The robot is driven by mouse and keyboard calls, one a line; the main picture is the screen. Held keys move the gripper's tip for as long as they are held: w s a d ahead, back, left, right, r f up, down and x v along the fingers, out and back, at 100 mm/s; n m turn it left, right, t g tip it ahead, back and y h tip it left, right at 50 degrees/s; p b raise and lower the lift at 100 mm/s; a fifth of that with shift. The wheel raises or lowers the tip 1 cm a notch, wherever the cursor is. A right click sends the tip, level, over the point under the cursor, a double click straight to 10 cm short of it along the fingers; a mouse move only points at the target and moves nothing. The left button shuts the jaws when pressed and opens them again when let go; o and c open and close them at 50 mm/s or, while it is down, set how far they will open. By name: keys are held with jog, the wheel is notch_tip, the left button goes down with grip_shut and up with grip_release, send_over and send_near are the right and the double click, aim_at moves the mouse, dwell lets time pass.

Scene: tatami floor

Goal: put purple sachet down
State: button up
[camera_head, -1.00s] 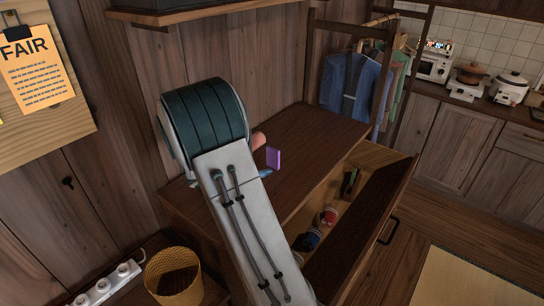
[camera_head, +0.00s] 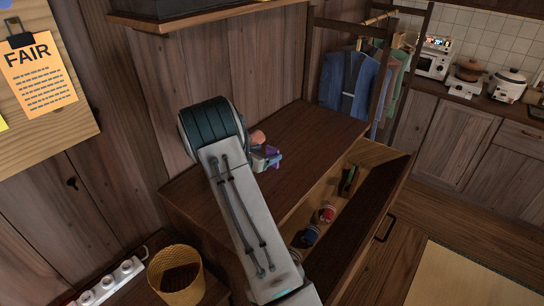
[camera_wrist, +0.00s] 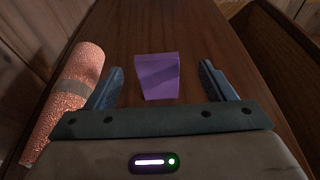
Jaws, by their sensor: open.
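The purple sachet (camera_wrist: 157,76) is upright in the wrist view, over the dark wooden cabinet top (camera_wrist: 145,35). It shows between the two blue fingers of my gripper (camera_wrist: 162,69), with a gap on each side. My gripper is open. In the head view the sachet (camera_head: 275,160) is small and partly covered by the fingers, low at the cabinet top.
A copper-pink cylinder with a grey band (camera_wrist: 70,95) lies close to the left finger. The cabinet's drawer (camera_head: 372,200) is open, with cans (camera_head: 327,212) and a green item (camera_head: 349,180) inside. Clear cabinet top (camera_head: 320,135) extends to the right, towards a clothes rack (camera_head: 385,60).

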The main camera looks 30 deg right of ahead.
aim_at(271, 150)
jog(key=p+x, duration=0.2)
jog(key=x, duration=0.3)
jog(key=shift+w+a, duration=0.1)
jog(key=shift+w, duration=0.05)
jog(key=c, duration=1.1)
jog(key=shift+r, duration=0.1)
